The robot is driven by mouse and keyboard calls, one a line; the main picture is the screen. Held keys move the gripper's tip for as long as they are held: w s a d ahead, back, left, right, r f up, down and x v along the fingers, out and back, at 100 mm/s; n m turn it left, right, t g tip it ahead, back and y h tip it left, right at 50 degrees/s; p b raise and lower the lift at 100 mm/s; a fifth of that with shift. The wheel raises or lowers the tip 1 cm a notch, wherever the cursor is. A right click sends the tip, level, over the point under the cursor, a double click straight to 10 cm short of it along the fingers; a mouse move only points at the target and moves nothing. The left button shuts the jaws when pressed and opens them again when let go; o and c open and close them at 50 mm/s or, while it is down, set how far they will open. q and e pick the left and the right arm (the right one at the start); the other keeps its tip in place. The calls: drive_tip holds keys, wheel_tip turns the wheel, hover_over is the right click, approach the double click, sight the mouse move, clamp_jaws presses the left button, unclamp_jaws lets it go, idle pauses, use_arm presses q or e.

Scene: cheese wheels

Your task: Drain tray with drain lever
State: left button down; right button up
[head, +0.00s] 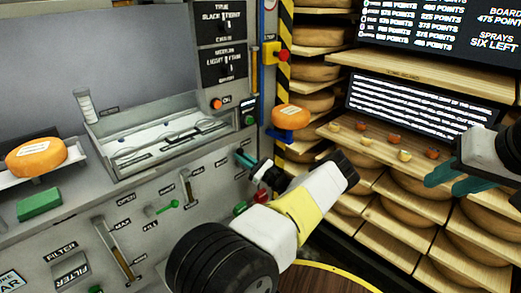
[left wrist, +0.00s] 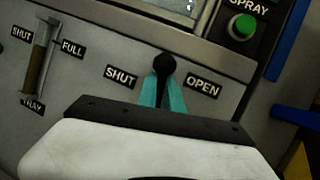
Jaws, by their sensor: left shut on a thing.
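The tray (head: 120,170) is a grey metal trough set in the machine front at upper left in the head view, with pale, shiny contents. The drain lever (left wrist: 164,64) shows in the left wrist view as a black round knob on a stem, standing about upright between the SHUT and OPEN labels. My left gripper (left wrist: 163,92) is shut on the lever, its teal fingers on either side of the stem below the knob. In the head view my left gripper (head: 245,160) reaches the panel. My right gripper (head: 455,182) hangs empty at right, its teal fingers apart.
A green SPRAY button (left wrist: 243,25) is up and right of the lever. A SHUT/FULL tray slider (left wrist: 39,58) is to its left. An orange cheese wheel (head: 290,117) sits on a blue support. Wooden shelves (head: 375,155) with cheeses stand at right.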

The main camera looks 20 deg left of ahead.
use_arm(q)
drive_tip(key=shift+d, duration=0.1)
idle(0.3)
drive_tip(key=c, duration=1.5)
unclamp_jaws()
drive_tip(key=w+v, duration=0.1)
drive_tip(key=v, duration=0.6)
drive_tip(key=shift+s+d+f, duration=0.2)
drive_tip(key=shift+s+d, duration=0.15)
drive_tip(key=shift+s, duration=0.2)
